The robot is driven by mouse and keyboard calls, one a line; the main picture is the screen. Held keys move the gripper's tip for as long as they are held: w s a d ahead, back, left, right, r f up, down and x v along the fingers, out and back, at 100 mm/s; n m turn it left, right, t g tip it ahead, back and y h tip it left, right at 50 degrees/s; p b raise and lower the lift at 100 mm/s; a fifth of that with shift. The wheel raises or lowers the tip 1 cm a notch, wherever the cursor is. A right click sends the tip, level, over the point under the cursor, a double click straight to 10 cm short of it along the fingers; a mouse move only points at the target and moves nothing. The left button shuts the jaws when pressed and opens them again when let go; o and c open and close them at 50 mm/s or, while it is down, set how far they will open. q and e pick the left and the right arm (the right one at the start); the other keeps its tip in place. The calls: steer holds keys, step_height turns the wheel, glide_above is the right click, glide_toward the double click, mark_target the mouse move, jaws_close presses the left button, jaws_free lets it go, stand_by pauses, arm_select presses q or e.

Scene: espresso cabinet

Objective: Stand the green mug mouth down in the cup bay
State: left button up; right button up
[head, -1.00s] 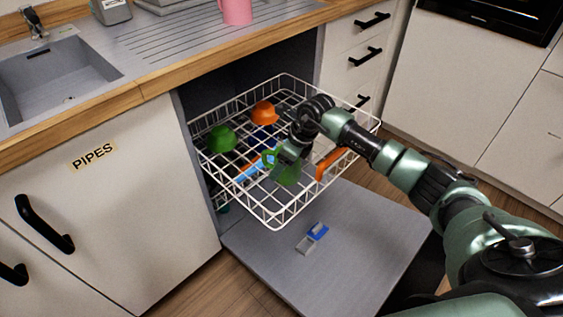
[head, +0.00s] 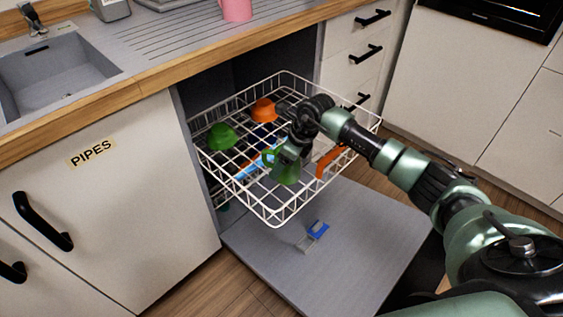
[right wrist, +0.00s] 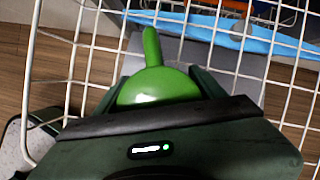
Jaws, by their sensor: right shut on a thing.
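The green mug (head: 286,173) is inside the front part of the white wire rack (head: 276,222). My right gripper (head: 289,158) reaches down from above and is shut on it. The mug's handle sticks out to the left in the head view. In the right wrist view the mug (right wrist: 160,88) sits between the fingers, with its handle pointing up in the picture. Its mouth is hidden, and I cannot tell whether it touches the rack floor. My left gripper is not in view.
A green cup or bowl (head: 222,137) and an orange one (head: 263,110) sit in the rack's back left. Blue (head: 255,163) and orange (head: 330,162) strips lie along the rack. The open door (head: 350,240) holds a small blue-and-grey piece (head: 317,231). A pink mug (head: 237,9) stands on the counter.

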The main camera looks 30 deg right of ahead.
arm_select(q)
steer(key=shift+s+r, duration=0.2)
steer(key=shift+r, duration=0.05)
arm_select(e)
steer(key=shift+f, duration=0.15)
steer(key=o, duration=2)
steer(key=shift+c, duration=0.2)
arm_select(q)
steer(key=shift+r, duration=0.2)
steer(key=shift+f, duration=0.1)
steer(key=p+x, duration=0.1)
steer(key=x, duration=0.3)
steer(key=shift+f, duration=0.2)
arm_select(e)
steer(key=v, duration=0.8)
